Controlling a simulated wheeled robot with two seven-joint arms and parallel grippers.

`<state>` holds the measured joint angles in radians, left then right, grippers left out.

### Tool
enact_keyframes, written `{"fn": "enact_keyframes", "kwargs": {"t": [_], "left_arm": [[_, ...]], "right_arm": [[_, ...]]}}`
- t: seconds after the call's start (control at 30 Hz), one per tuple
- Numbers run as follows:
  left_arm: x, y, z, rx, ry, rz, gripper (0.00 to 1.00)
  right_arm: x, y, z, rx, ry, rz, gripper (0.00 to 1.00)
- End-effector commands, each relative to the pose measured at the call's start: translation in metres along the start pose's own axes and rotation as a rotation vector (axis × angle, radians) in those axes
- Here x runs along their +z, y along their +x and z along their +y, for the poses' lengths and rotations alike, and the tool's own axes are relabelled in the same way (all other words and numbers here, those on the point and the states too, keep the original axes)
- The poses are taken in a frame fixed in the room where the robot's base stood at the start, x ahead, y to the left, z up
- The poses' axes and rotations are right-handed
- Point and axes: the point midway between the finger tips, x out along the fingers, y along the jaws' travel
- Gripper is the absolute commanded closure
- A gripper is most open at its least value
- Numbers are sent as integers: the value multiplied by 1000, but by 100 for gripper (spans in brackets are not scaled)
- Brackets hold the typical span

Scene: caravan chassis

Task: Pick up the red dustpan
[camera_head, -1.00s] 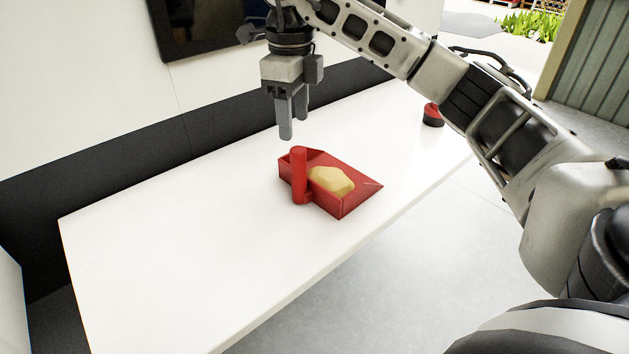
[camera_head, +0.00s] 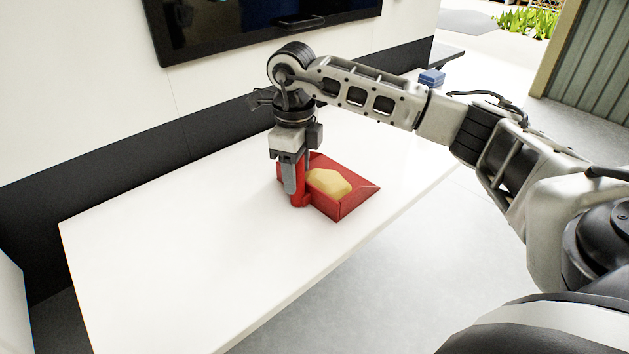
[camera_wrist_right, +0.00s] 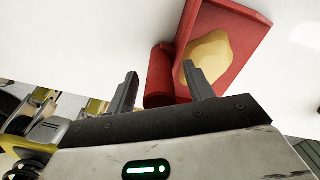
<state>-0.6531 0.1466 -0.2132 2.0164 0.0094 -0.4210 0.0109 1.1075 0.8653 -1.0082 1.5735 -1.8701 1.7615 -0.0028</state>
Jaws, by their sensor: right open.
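The red dustpan (camera_head: 350,207) lies on the white table with a yellow lump (camera_head: 328,183) in its pan. Its upright red handle (camera_head: 299,190) stands at the left end of the pan. My right gripper (camera_head: 298,180) points down at the handle, with its jaws open and the handle partly hidden behind a finger. In the right wrist view the two fingers (camera_wrist_right: 162,90) are spread, and the red handle (camera_wrist_right: 159,76) lies between them. The pan (camera_wrist_right: 238,38) and the lump (camera_wrist_right: 207,56) show beyond the fingers. My left gripper is not in view.
The white table (camera_head: 170,240) is bare to the left of the dustpan. A black screen (camera_head: 250,25) hangs on the wall behind. A small blue object (camera_head: 432,77) is at the far right end, past my arm.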

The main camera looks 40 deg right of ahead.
Motion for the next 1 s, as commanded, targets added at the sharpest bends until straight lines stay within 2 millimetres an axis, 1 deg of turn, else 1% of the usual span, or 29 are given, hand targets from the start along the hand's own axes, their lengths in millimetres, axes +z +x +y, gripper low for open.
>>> {"fn": "enact_keyframes", "kwargs": {"t": [0.03,0.07,0.1,0.17,0.2,0.23,0.53,0.67,0.77,0.83,1.0], "left_arm": [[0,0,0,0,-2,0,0],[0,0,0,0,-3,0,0],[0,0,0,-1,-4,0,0],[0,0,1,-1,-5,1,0],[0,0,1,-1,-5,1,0],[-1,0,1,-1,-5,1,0],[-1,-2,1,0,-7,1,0],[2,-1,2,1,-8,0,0],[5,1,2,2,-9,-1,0],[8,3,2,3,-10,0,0],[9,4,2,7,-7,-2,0]], "right_arm": [[0,0,0,0,0,0,48],[0,0,0,0,0,0,53],[0,0,0,0,0,0,64],[0,0,0,0,0,0,81],[0,0,0,0,0,0,92],[0,0,0,0,0,0,100],[0,-2,0,-1,0,-1,100],[1,-7,0,-1,1,-2,100],[1,-19,0,-3,0,-4,100],[1,-33,-1,-4,0,-6,100],[-1,-72,34,-5,-7,-7,100]]}}
